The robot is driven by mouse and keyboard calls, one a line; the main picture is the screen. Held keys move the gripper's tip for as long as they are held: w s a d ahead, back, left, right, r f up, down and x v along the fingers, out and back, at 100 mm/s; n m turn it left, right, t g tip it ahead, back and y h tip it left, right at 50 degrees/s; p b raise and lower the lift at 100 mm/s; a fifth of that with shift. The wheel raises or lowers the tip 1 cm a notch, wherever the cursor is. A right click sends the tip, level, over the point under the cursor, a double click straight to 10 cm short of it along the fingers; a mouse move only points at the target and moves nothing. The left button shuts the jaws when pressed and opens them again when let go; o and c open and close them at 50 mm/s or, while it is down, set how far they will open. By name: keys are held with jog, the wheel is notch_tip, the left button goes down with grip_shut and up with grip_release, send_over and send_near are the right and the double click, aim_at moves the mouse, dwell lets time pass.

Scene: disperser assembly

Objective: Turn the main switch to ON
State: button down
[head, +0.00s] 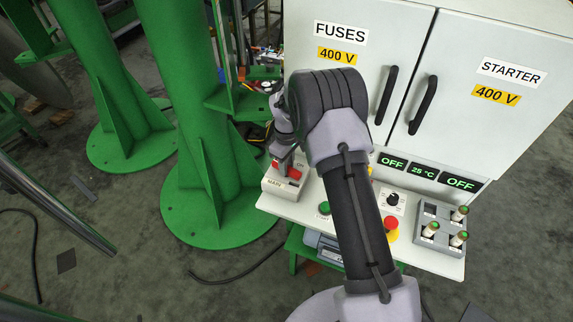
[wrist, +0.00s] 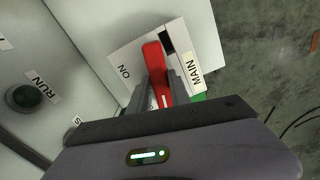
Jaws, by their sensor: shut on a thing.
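The main switch is a pale box (head: 275,188) with a red handle, at the left end of the shelf in the head view. In the wrist view the red handle (wrist: 153,58) stands between the ON label (wrist: 124,72) on the left and the MAIN label (wrist: 194,68) on the right. My gripper (wrist: 168,90) is shut on the handle, one finger on each side. In the head view my gripper (head: 284,158) comes down on the switch from above and partly hides it. The handle's exact turn relative to ON is hard to tell.
The cabinet (head: 355,22) stands behind, with displays reading OFF (head: 392,161), 25 °C and OFF. Green columns (head: 190,80) stand left.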

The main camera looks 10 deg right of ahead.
jog(key=m, duration=0.4)
jog(key=shift+m, duration=0.3)
jog(key=m, duration=0.3)
jog(key=shift+m, duration=0.4)
jog(key=m, duration=0.3)
jog(key=shift+b, duration=0.3)
jog(key=shift+m, duration=2)
jog(key=c, duration=1.2)
grip_release()
notch_tip(320, 180, up, 18)
jog(key=p, duration=0.5)
jog(key=shift+f+p, duration=0.25)
jog(key=shift+p, duration=0.05)
